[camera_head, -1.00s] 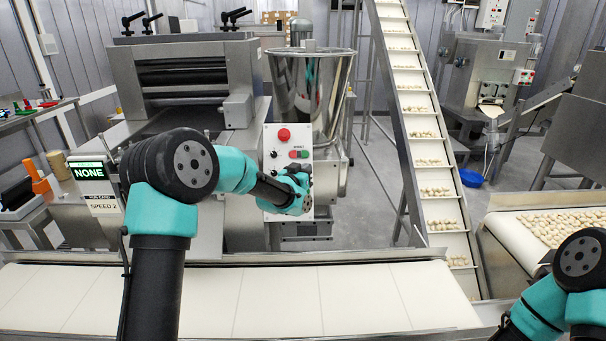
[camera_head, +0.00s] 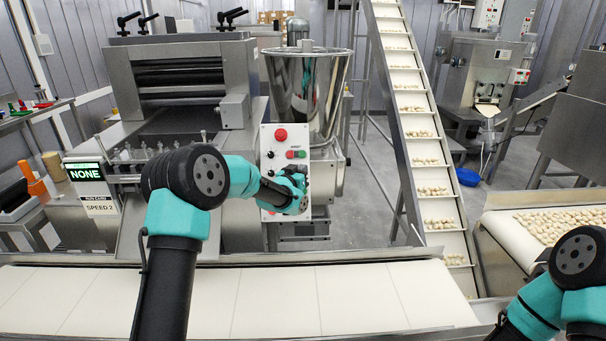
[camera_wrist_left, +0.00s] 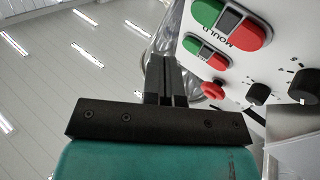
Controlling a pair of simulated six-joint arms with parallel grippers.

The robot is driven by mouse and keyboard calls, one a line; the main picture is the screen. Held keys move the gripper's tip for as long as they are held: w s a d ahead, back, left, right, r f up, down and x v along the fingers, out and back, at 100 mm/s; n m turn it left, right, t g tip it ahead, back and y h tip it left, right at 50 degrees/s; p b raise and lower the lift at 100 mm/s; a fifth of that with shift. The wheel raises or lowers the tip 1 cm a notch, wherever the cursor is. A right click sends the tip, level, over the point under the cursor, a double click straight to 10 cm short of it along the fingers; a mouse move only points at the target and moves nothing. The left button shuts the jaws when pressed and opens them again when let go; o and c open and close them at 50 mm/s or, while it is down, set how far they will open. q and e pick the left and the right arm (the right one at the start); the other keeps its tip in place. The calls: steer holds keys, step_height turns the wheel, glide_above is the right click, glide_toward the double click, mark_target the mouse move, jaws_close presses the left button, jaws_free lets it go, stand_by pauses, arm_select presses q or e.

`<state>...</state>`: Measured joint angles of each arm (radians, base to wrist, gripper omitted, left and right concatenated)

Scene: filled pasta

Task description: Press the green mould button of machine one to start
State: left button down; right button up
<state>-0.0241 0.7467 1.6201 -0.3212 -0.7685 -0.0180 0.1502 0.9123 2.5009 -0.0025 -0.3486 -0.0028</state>
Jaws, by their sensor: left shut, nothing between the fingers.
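The white control panel (camera_head: 270,165) of the machine has a red mushroom button (camera_head: 280,134) near its top. A small red and green button pair (camera_head: 296,154) sits below it. My left gripper (camera_head: 297,184) is in front of the lower panel and hides part of it. In the left wrist view, the gripper fingers (camera_wrist_left: 163,60) are shut and empty. Two green and red pairs show there, one with a near green button (camera_wrist_left: 205,12) and one with a farther green button (camera_wrist_left: 191,44). An upside-down MOULD label lies between them. Contact with a button cannot be told.
A steel hopper (camera_head: 310,90) stands behind the panel. A white belt (camera_head: 270,300) runs across the front. An inclined conveyor (camera_head: 425,150) with pasta rises at the right. A display (camera_head: 86,172) reads NONE. Black knobs (camera_wrist_left: 258,93) are on the panel.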

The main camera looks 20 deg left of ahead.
arm_select(q)
steer(key=shift+w+a+f, duration=0.25)
steer(key=shift+w+f, duration=0.2)
steer(key=shift+w, duration=0.25)
steer(key=shift+w+a+f, duration=0.2)
steer(key=shift+w+f, duration=0.25)
steer(key=shift+w, duration=0.25)
steer(key=shift+w, duration=0.1)
stand_by(1.0)
steer(key=shift+w+a+f, duration=0.1)
steer(key=shift+w+f, duration=0.1)
steer(key=shift+w+a+f, duration=0.1)
steer(key=shift+w+f, duration=0.15)
steer(key=shift+w, duration=0.1)
stand_by(0.9)
steer(key=shift+s+r, duration=0.1)
steer(key=shift+s+d+r, duration=0.25)
steer(key=shift+s+r, duration=0.15)
steer(key=shift+s, duration=0.15)
steer(key=shift+s, duration=0.1)
stand_by(0.4)
steer(key=s+r, duration=0.1)
steer(key=s+d, duration=0.1)
steer(key=s+r, duration=0.1)
steer(key=s, duration=0.1)
steer(key=shift+d+r, duration=0.15)
steer(key=shift+r, duration=0.15)
